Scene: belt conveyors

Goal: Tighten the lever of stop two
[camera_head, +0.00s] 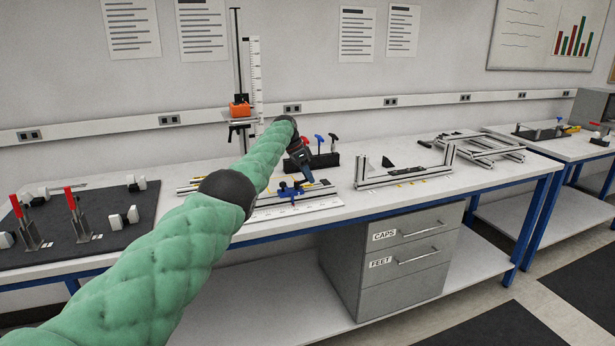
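A blue stop with a small lever (288,191) sits on the aluminium rail (250,204) of a fixture with a pale scale along its front. I see no readable number on it, so I cannot tell whether it is stop two. My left arm, in a green padded sleeve, reaches across the bench. My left gripper (306,176) points down just above and right of the blue stop. It is too small and dark to tell whether its fingers are open or touch the lever. My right gripper is out of view.
A black holder (325,161) with red- and blue-handled tools stands behind the gripper. A tall height gauge (255,85) stands at the back. Red-handled toggle clamps (73,212) sit on a dark mat at left. More aluminium frames (480,147) lie to the right.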

